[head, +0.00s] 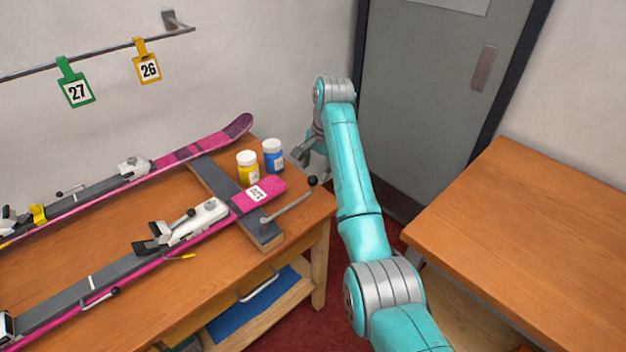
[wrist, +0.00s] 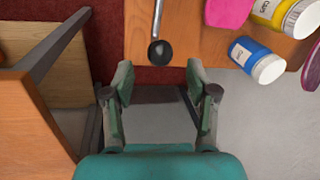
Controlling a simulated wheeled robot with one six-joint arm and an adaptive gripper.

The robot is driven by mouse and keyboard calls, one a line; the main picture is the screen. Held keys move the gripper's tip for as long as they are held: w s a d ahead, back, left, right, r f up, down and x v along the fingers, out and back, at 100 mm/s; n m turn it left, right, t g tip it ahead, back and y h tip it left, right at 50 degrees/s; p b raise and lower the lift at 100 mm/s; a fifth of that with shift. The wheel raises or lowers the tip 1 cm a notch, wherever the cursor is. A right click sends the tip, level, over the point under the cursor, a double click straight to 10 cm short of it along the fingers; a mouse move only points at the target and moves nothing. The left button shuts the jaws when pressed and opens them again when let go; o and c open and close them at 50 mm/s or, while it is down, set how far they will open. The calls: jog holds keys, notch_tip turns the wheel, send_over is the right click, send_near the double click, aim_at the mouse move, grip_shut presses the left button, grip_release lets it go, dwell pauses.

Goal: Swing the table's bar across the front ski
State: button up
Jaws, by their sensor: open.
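The bar (head: 290,204) is a thin metal rod with a black ball knob (head: 312,181). It pivots at the near end of a dark crosspiece (head: 222,187) and points right, towards the table's right edge, beside the front ski's tip and not across it. The front ski (head: 274,187) is the nearer one, grey with a pink labelled tip, lying over the crosspiece. My gripper (head: 311,157) is open and empty beyond the table's right end. In the wrist view the knob (wrist: 160,52) lies just ahead of my open fingertips (wrist: 159,82), apart from them and roughly centred.
A yellow jar (head: 248,168) and a blue jar (head: 273,156) stand on the table (head: 60,275) between the ski tips, close to my gripper. The rear ski (head: 190,152) lies behind. Another wooden table (head: 530,235) stands at right, with a floor gap between.

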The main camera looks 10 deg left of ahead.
aim_at(314, 177)
jog(key=shift+w+a+f, duration=0.1)
jog(key=shift+a+f, duration=0.05)
jog(key=shift+f, duration=0.75)
jog(key=shift+w+a+f, duration=0.1)
jog(key=shift+a+f, duration=0.05)
jog(key=shift+f, duration=0.8)
jog(key=shift+w+a+f, duration=0.1)
jog(key=shift+a+f, duration=0.05)
jog(key=shift+f, duration=0.75)
grip_shut()
